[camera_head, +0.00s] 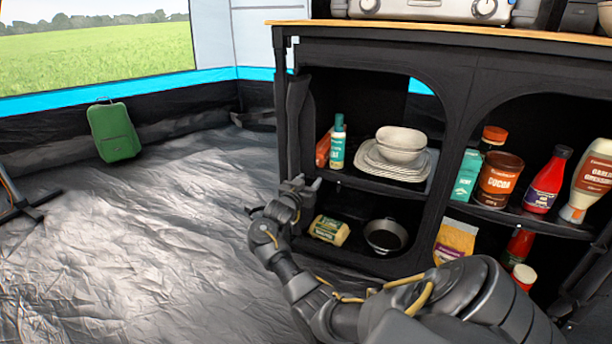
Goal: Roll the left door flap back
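The left door flap (297,115) is a narrow strip of dark fabric at the left edge of the cabinet's left opening. It hangs gathered beside the front post, and the left compartments stand uncovered. My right arm reaches in from the lower right across the cabinet front. My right gripper (284,196) is just below the flap's lower end, near the cabinet's left front edge. Its fingers look spread, with nothing seen between them. Whether it touches the flap or post cannot be told. My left gripper is not in view.
The black fabric cabinet (436,112) holds stacked bowls (401,141), a teal bottle (338,146), a yellow packet (329,230), a dark pan (385,237) and several jars. The groundsheet (150,245) at left is largely clear.

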